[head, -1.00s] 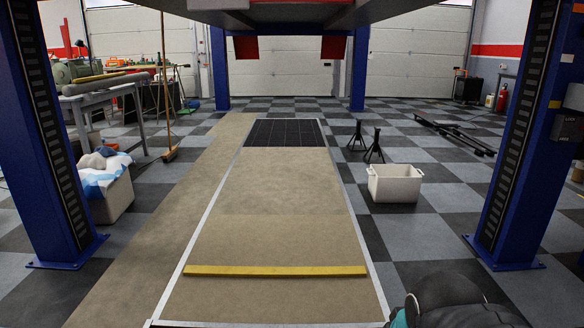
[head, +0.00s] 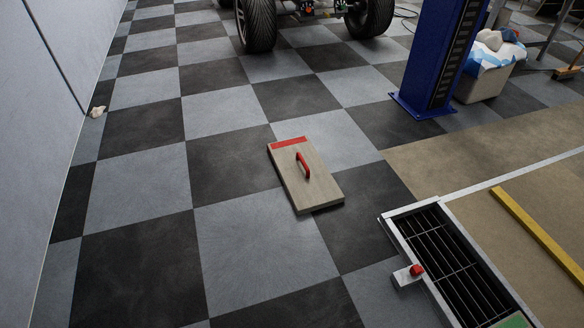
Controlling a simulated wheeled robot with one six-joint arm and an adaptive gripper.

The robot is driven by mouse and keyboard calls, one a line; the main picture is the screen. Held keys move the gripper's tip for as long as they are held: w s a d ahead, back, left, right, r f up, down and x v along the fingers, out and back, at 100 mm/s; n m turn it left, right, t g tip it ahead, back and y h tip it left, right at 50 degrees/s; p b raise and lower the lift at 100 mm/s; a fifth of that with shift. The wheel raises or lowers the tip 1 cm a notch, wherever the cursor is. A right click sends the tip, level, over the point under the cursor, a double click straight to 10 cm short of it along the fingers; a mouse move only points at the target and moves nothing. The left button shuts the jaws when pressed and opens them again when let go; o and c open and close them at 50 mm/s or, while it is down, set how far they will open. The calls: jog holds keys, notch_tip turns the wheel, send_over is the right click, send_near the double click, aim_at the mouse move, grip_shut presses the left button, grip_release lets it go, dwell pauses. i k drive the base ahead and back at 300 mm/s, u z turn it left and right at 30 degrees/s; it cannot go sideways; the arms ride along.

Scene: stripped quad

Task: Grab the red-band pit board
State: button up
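The red-band pit board (head: 289,181) lies flat on the checkered floor near the middle of the head view. It is a beige rectangular board with a red band across its far end and a red raised handle (head: 303,166) near its middle. Nothing covers it. My gripper is not in view.
A slatted metal grate (head: 447,262) with a red knob (head: 417,270) at its edge lies to the right. A yellow bar (head: 540,236) lies on the beige floor. A blue post (head: 436,60) and wheels (head: 257,24) stand behind. A wall bounds the left; floor around the board is clear.

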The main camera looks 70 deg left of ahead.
aim_at(309, 186)
jog(key=u, duration=2.35)
jog(key=k, duration=0.75)
jog(key=z, duration=0.15)
jog(key=i, duration=2.25)
jog(key=u, duration=1.6)
